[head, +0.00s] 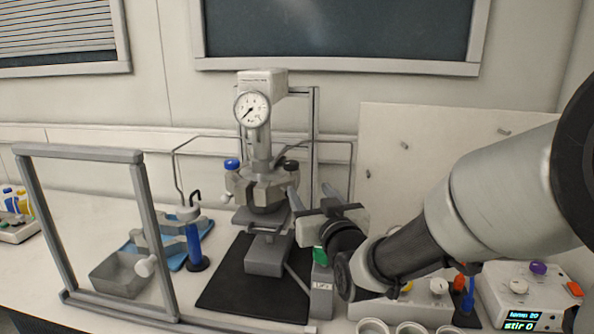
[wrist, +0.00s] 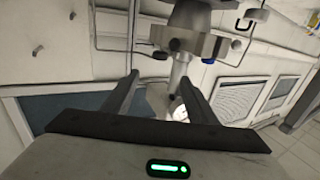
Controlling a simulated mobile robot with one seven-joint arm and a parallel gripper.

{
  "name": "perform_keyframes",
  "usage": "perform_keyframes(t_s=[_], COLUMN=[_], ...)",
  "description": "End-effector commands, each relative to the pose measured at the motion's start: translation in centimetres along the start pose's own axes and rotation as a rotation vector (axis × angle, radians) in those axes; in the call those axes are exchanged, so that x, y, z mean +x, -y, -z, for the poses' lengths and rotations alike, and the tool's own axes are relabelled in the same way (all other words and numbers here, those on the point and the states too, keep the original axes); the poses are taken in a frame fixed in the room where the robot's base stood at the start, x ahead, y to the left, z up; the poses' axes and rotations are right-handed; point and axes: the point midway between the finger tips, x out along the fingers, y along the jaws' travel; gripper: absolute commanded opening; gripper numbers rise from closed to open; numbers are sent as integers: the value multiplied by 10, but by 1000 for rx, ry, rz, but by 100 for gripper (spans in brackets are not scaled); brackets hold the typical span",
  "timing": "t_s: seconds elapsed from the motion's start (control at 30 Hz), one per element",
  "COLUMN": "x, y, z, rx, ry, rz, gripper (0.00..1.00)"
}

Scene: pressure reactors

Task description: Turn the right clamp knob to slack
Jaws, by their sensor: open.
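The pressure reactor (head: 263,185) stands at mid-table with a metal clamp ring around its head. The ring also shows upside down in the wrist view (wrist: 200,42). A small pale clamp knob (head: 227,198) sticks out on the ring's left side. The right clamp knob is hidden or hard to make out behind my gripper in the head view. A dark round end (wrist: 174,44), possibly that knob, faces the wrist camera. My gripper (head: 310,194) is open and empty, just right of the ring; its fingers (wrist: 159,80) point toward the reactor, and contact cannot be told.
A blue valve knob (head: 232,164) and a black one (head: 290,165) sit above the ring beside the pressure gauge (head: 252,109). A grey frame (head: 152,230) stands front left. A control box (head: 526,291) stands at the right. Thin bent rods (head: 353,165) flank the reactor.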

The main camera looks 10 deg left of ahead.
Motion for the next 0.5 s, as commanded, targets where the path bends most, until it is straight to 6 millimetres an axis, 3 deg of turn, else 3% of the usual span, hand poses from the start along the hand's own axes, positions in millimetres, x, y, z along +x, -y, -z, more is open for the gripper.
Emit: perform_keyframes(t_s=[0.5], x=[109], y=[0], z=[1], rx=[5], ry=[-3], rz=[1], gripper=[53])
